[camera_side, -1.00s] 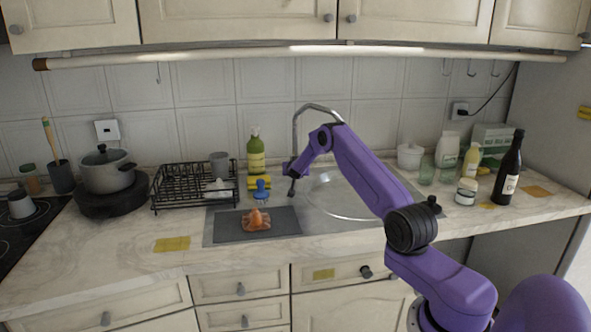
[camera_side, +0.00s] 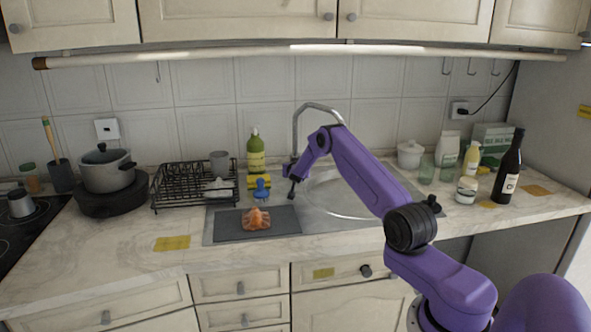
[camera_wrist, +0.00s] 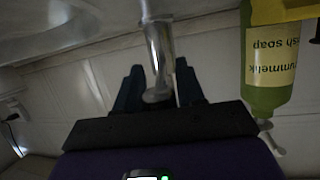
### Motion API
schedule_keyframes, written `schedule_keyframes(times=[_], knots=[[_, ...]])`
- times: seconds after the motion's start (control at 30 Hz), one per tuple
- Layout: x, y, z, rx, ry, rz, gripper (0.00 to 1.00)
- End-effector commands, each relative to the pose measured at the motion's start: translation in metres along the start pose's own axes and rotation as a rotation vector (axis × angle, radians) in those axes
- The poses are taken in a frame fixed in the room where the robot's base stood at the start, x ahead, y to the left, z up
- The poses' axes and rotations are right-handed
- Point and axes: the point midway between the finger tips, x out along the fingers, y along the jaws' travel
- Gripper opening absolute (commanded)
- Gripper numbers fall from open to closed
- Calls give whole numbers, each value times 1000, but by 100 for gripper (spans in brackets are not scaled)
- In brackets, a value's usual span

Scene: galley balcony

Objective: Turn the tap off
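The chrome tap (camera_side: 322,106) stands at the back of the sink, its curved spout arching up and to the right. In the wrist view, a silver part of the tap (camera_wrist: 158,62) runs down between my two dark fingers. My gripper (camera_side: 291,188) is at the tap's lower part in the side view, pointing down. In the wrist view my gripper (camera_wrist: 159,82) appears open, with one finger on each side of the silver part. I cannot tell whether either finger touches it. My wrist partly hides the tap's base and handle in the side view.
The sink (camera_side: 345,195) lies right of my gripper. Green soap bottle (camera_side: 256,155), also close by in the wrist view (camera_wrist: 268,62), stands to the left, near a blue brush (camera_side: 261,189) and black dish rack (camera_side: 180,190). Bottles and jars stand at right.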

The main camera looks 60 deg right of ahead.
Motion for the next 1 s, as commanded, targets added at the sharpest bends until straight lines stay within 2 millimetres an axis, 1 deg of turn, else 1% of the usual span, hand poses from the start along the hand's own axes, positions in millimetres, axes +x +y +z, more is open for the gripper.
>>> schedule_keyframes(times=[0.27,0.47,0.67,1.0], knots=[[-1,0,0,0,-1,0,38],[-13,-1,0,-1,-1,0,38],[-36,0,-1,-1,0,0,38],[-83,-1,0,-1,-1,-1,38]])
